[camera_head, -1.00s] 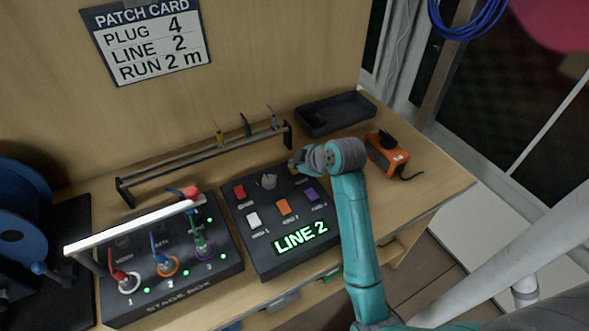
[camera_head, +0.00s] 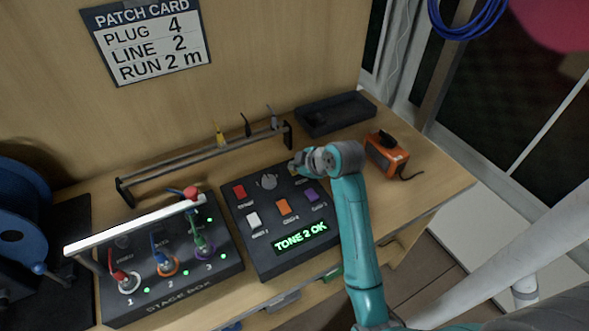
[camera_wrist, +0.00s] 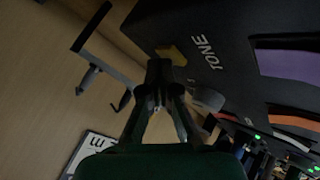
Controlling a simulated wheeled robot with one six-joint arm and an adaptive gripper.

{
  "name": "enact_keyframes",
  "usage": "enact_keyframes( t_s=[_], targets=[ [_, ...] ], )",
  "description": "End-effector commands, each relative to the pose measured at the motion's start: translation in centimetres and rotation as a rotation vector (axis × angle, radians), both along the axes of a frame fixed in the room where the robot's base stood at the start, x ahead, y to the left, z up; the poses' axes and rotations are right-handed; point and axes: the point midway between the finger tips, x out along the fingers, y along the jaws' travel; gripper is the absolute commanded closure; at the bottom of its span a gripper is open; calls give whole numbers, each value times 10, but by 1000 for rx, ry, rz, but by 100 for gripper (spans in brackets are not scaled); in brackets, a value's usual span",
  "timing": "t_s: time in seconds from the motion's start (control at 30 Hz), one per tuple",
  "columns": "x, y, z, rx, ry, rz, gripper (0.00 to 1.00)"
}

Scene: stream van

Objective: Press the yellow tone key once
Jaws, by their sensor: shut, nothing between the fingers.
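In the wrist view the yellow tone key (camera_wrist: 171,54) sits beside the word TONE. My gripper (camera_wrist: 159,75) is shut and empty, its fingertips right at the key; I cannot tell whether they touch it. In the head view my gripper (camera_head: 297,166) is over the console's back right corner and mostly hides the key.
The console also has a red key (camera_head: 239,191), a grey knob (camera_head: 268,181), and white, orange and purple keys. A stage box (camera_head: 177,291) with plugged cables stands left. A cable rack (camera_head: 205,157) and black tray (camera_head: 336,113) lie behind; an orange device (camera_head: 384,155) sits right.

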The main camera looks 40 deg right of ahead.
Motion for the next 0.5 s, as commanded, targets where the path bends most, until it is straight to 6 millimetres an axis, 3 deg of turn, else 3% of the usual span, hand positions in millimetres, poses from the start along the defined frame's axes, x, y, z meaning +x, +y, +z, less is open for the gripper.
enact_keyframes(
  t_s=[0.5],
  targets=[
    [0, 0, 15, 1, 1, -1, 100]
  ],
)
